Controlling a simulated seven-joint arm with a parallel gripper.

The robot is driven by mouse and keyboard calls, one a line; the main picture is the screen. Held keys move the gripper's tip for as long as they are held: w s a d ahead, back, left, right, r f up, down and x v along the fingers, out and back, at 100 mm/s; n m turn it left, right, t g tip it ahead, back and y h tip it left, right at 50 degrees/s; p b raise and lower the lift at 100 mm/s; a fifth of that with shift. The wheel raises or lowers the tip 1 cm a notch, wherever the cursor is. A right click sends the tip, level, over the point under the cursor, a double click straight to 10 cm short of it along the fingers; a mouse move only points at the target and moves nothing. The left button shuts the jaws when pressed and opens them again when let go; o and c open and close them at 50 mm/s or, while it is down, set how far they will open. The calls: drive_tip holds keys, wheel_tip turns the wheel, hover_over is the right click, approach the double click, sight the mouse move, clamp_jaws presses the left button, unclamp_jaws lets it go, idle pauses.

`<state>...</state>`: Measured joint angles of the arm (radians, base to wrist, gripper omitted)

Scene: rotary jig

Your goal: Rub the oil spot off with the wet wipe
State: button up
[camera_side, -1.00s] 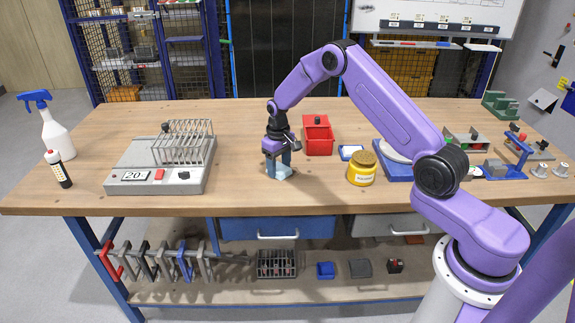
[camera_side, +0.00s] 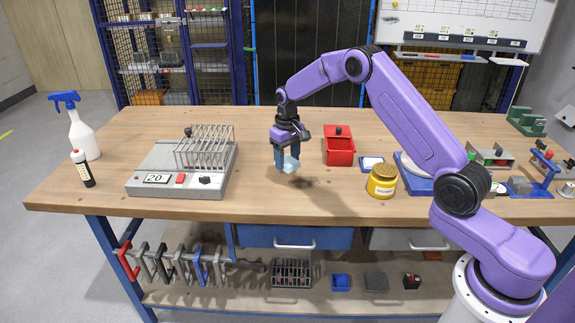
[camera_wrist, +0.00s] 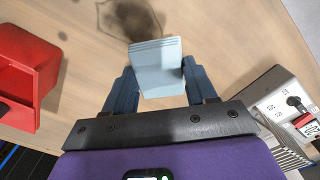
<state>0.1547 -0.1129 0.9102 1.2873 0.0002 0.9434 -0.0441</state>
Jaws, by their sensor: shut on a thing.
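My gripper (camera_side: 287,160) points down and is shut on the wet wipe (camera_side: 291,165), a pale blue folded pad. It holds the wipe above the wooden table, left of the red bin. In the wrist view the wipe (camera_wrist: 158,66) sits between the two blue fingers of my gripper (camera_wrist: 160,82). The oil spot (camera_wrist: 118,14) is a dark brown stain with a darker outline on the wood, just beyond the wipe's far edge. The spot is partly cut by the frame's top edge. In the side view I cannot tell it from the gripper's shadow.
A red bin (camera_side: 339,152) stands to the right, with a yellow jar (camera_side: 382,183) nearer the front. A grey device with a wire rack (camera_side: 160,172) stands left. A spray bottle (camera_side: 82,136) and small bottle (camera_side: 83,170) are at the far left. The wood around the gripper is clear.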

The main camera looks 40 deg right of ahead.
drive_tip(key=shift+r, duration=0.95)
drive_tip(key=shift+s+a+f, duration=0.1)
drive_tip(key=shift+s, duration=0.05)
